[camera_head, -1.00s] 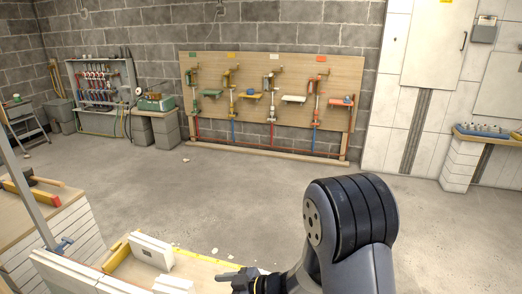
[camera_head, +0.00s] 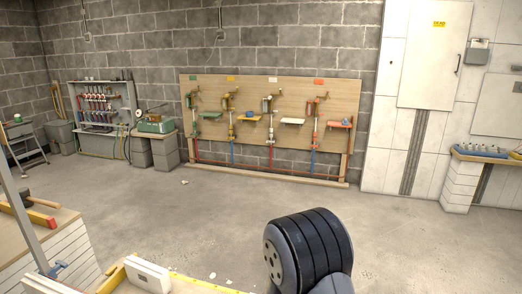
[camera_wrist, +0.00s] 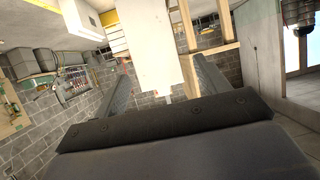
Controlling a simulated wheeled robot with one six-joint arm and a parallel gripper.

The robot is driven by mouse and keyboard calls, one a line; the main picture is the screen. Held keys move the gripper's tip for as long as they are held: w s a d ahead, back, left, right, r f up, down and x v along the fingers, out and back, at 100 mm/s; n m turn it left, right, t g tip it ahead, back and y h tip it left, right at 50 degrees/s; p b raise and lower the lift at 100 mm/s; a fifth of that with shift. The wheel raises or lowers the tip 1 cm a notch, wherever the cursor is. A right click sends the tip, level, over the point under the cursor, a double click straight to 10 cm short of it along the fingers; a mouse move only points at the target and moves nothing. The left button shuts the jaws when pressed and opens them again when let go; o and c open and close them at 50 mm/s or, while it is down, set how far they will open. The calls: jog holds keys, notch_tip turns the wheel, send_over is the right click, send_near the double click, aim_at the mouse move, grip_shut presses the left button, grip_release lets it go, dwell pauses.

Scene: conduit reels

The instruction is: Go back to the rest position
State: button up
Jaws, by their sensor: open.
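My gripper (camera_wrist: 160,72) shows in the wrist view with its two grey fingers spread apart and nothing held between them. The wrist view is tilted, with a brick wall and pale panels beyond the fingers. In the head view, a dark rounded part of my arm stands at the bottom, right of centre. The gripper itself is out of the head view.
A wooden board (camera_head: 345,97) with several coloured shelves and tools stands against the brick wall. A bench (camera_head: 45,240) is at the left, and a white block (camera_head: 148,276) sits at the bottom edge. A side counter (camera_head: 460,180) is at the right. The middle floor is clear.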

jog(key=p+v, duration=0.1)
jog(key=v, duration=1)
jog(key=f+b+x, duration=0.1)
jog(key=x, duration=1)
notch_tip(320, 180, up, 10)
jog(key=p, duration=0.8)
jog(key=shift+s+r, duration=0.15)
jog(key=shift+r, duration=0.05)
